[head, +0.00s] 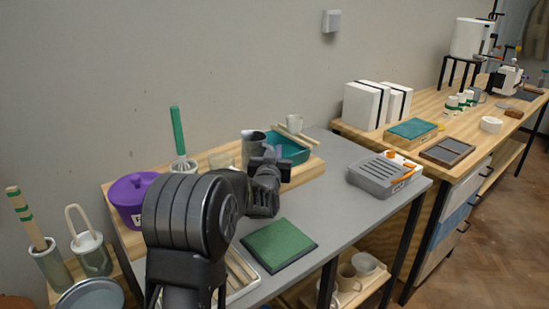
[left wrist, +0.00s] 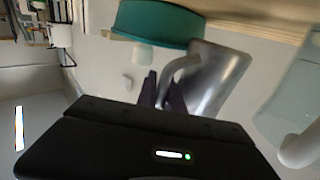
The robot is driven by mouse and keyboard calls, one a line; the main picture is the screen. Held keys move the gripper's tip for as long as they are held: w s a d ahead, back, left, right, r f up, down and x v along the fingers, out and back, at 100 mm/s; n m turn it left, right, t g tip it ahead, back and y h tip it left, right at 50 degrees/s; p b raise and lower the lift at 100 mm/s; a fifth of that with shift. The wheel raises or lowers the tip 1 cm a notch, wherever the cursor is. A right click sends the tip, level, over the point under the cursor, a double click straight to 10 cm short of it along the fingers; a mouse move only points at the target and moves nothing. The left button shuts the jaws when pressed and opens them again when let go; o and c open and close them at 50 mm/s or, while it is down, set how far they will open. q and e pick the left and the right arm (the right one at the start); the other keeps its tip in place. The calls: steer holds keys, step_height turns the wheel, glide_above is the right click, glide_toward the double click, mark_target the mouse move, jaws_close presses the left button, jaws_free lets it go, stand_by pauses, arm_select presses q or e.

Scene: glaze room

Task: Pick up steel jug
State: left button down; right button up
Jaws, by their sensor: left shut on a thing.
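The steel jug (head: 252,143) shows in the head view just behind my left gripper, at the left end of a teal tray; my gripper hides its lower part. In the left wrist view the jug (left wrist: 218,78) is a shiny metal body with a curved handle. My left gripper (head: 272,162) is shut on the jug's handle, and its dark fingers (left wrist: 163,90) show at the handle in the left wrist view. I cannot tell whether the jug's base touches the wooden board. My right gripper is not in view.
The teal tray (head: 288,149) and a white cup (head: 295,123) are close to the jug. A clear glass vessel (left wrist: 295,88) is beside it.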

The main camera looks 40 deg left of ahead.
arm_select(q)
step_height(320, 180, up, 6)
steer(key=shift+r+p, duration=0.25)
steer(key=shift+p, duration=0.1)
stand_by(0.4)
steer(key=shift+d, duration=0.1)
stand_by(0.5)
